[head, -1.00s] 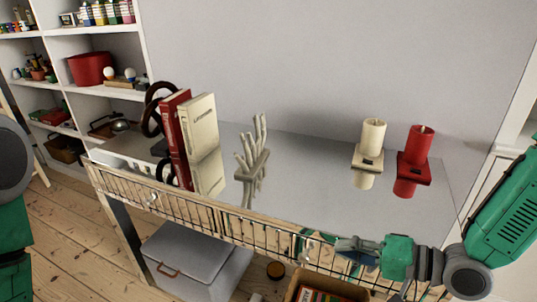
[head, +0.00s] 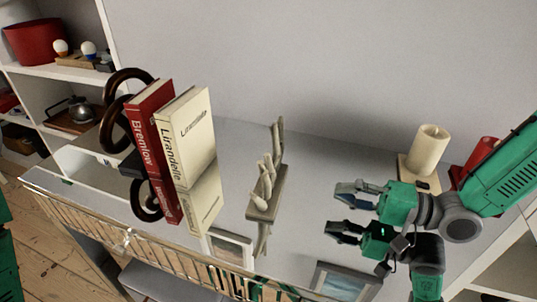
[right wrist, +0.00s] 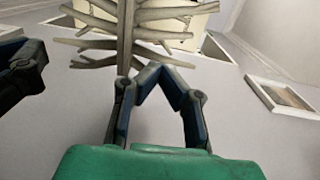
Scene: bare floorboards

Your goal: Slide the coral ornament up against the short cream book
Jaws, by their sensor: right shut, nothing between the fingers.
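The coral ornament (head: 266,190), pale branches on a flat base, stands upright on the shiny top, to the right of the cream book (head: 186,140) with a clear gap between them. The cream book stands against a red book (head: 150,130). My right gripper (head: 345,194) is shut and empty, to the right of the coral and apart from it. A mirror image of the gripper shows below it. In the right wrist view the closed fingertips (right wrist: 158,72) point toward the coral's branches (right wrist: 125,38), with a cream shape behind. My left gripper is out of view.
A cream candle (head: 428,150) and a red candle (head: 482,155) stand behind my right arm. A dark ring-shaped bookend (head: 118,110) stands left of the books. The top is bare between coral and cream book. White shelves (head: 75,90) are at the left.

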